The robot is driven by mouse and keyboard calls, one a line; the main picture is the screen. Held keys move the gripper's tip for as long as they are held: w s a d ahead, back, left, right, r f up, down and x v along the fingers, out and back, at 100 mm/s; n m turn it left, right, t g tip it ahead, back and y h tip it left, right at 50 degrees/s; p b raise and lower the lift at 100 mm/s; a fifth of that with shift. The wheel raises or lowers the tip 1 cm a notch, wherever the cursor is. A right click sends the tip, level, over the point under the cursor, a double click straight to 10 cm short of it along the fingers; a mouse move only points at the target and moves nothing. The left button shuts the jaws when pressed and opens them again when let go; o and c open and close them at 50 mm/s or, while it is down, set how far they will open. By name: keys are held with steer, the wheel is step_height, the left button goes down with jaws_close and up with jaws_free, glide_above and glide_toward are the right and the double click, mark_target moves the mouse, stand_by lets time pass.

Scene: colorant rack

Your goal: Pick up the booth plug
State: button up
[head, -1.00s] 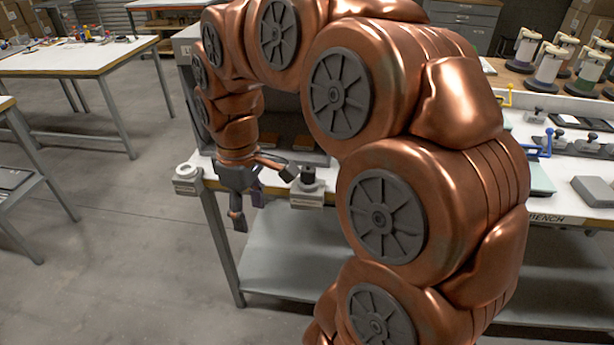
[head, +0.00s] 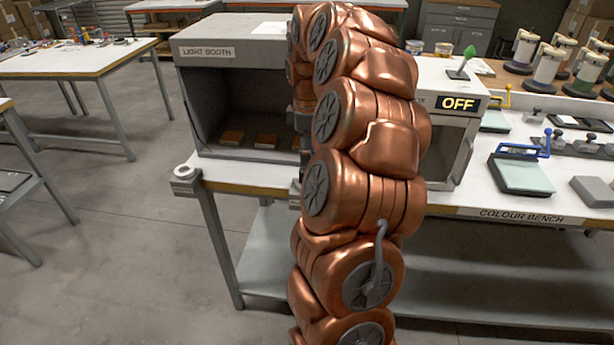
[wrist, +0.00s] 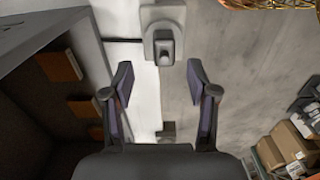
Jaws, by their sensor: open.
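The booth plug (wrist: 165,48) is a small dark plug standing in a grey socket block (wrist: 163,15) at the bench edge, seen at the top of the wrist view. My gripper (wrist: 160,80) is open and empty. In the wrist view its two fingers lie either side of the line to the plug, which appears just beyond the fingertips, apart from them.
A grey ring holder (head: 186,173) is at the bench's left corner.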

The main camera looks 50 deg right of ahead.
steer(key=shift+s+a+f+p, duration=0.15)
steer(key=shift+f+p, duration=0.5)
steer(key=shift+f, duration=0.8)
steer(key=shift+a+f+p, duration=0.15)
steer(key=shift+f+p, duration=0.35)
steer(key=shift+f, duration=1.2)
jaws_close()
